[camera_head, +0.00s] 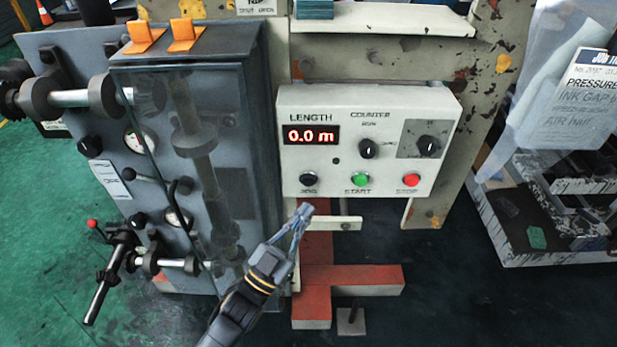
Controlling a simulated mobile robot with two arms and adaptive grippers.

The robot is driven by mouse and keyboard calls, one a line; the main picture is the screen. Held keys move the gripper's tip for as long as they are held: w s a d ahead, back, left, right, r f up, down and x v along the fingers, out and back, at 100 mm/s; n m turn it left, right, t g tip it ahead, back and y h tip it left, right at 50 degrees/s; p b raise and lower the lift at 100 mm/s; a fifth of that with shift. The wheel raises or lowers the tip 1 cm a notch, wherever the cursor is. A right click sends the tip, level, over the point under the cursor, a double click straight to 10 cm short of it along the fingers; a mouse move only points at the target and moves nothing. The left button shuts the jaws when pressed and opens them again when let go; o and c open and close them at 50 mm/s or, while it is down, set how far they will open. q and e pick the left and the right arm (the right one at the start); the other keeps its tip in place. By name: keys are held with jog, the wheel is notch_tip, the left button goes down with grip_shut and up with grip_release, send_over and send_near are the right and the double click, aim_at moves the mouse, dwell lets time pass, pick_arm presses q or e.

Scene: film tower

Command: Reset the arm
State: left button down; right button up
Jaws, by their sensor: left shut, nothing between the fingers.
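My left gripper (304,211) is shut and empty. Its arm comes in from the bottom, and its fingertips point up towards the lower edge of the control box, below and left of the green START button (360,180). Whether the tips touch the box cannot be told. The control box (330,155) is pale, with a red display reading 0.0 m, a black JOG button (308,179), a red STOP button (411,180) and two black knobs. My right gripper is not in view.
A grey machine cabinet (262,130) with rollers, gauges and a clear cover stands at the left. Orange clips (185,36) sit on its top. A red floor frame (350,280) is below the box. A rack with papers (575,110) stands at the right. Green floor (50,230) is open at the left.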

pick_arm(q)
jog(key=s+a+f+n+g+y, duration=0.2)
jog(key=a+f+y, duration=0.15)
jog(key=f, duration=0.85)
jog(key=s+a+f+n+g+y+p, duration=0.1)
jog(key=s+a+f+g+y, duration=0.2)
jog(key=f, duration=0.8)
jog(key=s+a+f+n+g+y, duration=0.1)
jog(key=a+f+n+g+y, duration=0.2)
jog(key=f, duration=0.9)
jog(key=s+a+f+g+y, duration=0.1)
jog(key=s+a+f+g, duration=0.1)
jog(key=s+a+f, duration=0.35)
jog(key=s+a+f+g+y, duration=0.1)
jog(key=s+a+f+y, duration=0.1)
jog(key=s+f, duration=0.55)
jog(key=s+a+f+g, duration=0.1)
jog(key=s+f+g, duration=0.1)
jog(key=s, duration=0.5)
jog(key=s+a+f+n+g+y, duration=0.1)
jog(key=s+a+f+g, duration=0.1)
jog(key=s, duration=0.6)
jog(key=s+a+f+g+p, duration=0.1)
jog(key=s+a+f+g, duration=0.1)
jog(key=s, duration=0.6)
jog(key=shift+f+n+g+y, duration=0.35)
jog(key=shift+f+n+g, duration=0.05)
jog(key=shift+f, duration=0.05)
